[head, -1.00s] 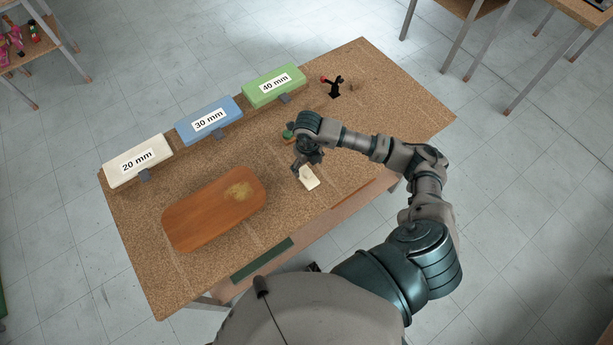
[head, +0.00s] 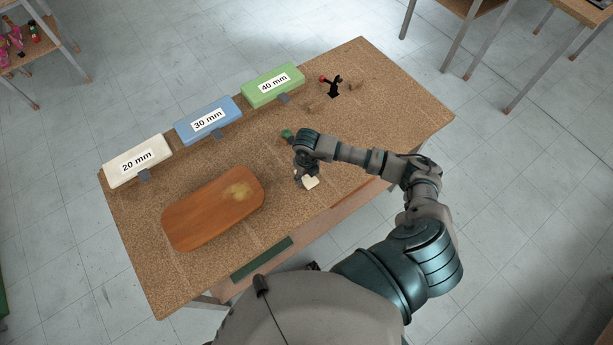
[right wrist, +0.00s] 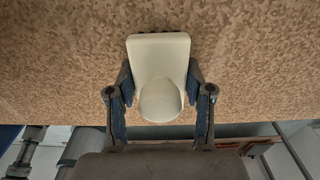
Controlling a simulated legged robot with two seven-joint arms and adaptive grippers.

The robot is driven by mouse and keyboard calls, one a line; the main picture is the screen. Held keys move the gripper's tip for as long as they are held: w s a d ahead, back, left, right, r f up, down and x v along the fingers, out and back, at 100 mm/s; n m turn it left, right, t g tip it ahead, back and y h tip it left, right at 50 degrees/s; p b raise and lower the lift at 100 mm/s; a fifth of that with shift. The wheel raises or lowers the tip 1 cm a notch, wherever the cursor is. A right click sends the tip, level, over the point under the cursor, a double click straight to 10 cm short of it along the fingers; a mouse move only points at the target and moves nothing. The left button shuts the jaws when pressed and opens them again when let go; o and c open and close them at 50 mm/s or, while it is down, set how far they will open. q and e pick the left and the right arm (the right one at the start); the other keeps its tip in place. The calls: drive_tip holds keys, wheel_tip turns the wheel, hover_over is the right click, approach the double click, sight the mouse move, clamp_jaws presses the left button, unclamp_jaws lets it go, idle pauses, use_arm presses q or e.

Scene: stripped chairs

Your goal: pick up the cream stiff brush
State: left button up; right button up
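The cream stiff brush (head: 311,182) lies on the cork-like tabletop below my right gripper (head: 302,178), which partly hides it in the head view. In the right wrist view the brush (right wrist: 158,60) is a cream block with a rounded knob (right wrist: 160,101) toward me. My right gripper's fingers (right wrist: 160,80) stand one on each side of it, spread wide, with their tips close to its edges. Whether the tips touch it I cannot tell. Its bristles are mostly hidden underneath. My left gripper is not in view.
A brown oval-cornered board (head: 213,208) lies left of the brush. Labelled white (head: 137,160), blue (head: 208,120) and green (head: 272,86) blocks line the back edge. A small black item (head: 333,88) stands at the far right.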

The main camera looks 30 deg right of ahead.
drive_tip(key=c, duration=0.4)
drive_tip(key=shift+c, duration=0.2)
drive_tip(key=shift+a, duration=0.15)
drive_tip(key=shift+r, duration=0.55)
wheel_tip(320, 180, up, 2)
drive_tip(key=shift+r, duration=0.1)
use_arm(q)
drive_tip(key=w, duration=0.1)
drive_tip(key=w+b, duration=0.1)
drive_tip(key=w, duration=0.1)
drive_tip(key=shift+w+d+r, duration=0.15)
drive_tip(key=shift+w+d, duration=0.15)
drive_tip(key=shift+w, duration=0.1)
use_arm(e)
drive_tip(key=s+a+r, duration=0.1)
drive_tip(key=s+a, duration=0.1)
drive_tip(key=s, duration=0.5)
drive_tip(key=s+a, duration=0.3)
drive_tip(key=s, duration=0.5)
drive_tip(key=shift+r, duration=0.35)
